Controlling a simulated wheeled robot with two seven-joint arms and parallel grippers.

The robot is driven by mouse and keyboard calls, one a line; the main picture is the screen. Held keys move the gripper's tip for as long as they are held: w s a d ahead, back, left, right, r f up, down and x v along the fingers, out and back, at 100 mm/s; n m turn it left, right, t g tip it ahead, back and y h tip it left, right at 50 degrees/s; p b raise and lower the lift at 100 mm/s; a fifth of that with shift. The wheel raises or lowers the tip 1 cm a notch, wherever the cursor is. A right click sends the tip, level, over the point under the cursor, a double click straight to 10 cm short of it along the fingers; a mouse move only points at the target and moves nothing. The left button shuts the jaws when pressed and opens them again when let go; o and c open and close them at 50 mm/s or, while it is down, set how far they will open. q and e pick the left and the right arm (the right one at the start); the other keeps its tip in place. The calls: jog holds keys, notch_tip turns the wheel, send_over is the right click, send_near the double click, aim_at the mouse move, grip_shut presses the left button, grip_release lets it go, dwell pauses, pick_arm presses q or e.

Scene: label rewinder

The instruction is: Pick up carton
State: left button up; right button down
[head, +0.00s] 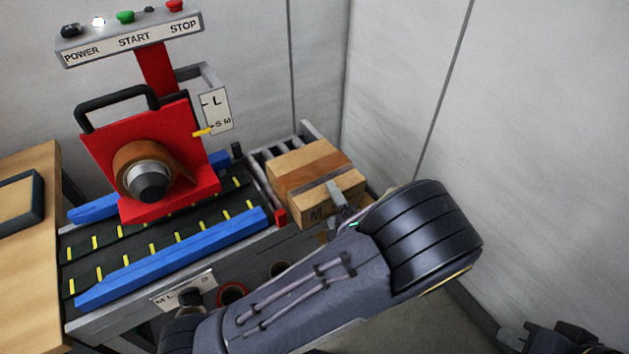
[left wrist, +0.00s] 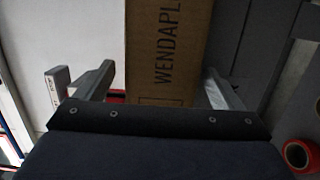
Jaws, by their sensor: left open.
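The carton (head: 312,176), a brown box with a tape band across its top, sits on the roller section at the right end of the machine. My left gripper (head: 340,196) is at its near right side, with one finger showing against the box and the rest hidden by my wrist. In the left wrist view, the carton (left wrist: 168,50), printed "WENDAPL", lies between the two open fingers of my left gripper (left wrist: 157,88). A narrow gap shows on the left; contact on the right is unclear. Dark parts at the bottom right corner may be my right gripper (head: 555,337).
The red label head (head: 150,185) stands over a conveyor (head: 165,235) with blue side rails left of the carton. A control panel (head: 130,38) is above. Grey walls close in behind and right. A wooden table (head: 30,250) is at left. Red-rimmed rolls (head: 232,293) sit below.

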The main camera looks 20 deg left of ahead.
pick_arm(q)
jog(key=shift+w, duration=0.1)
jog(key=c, duration=1)
jog(key=shift+r, duration=0.1)
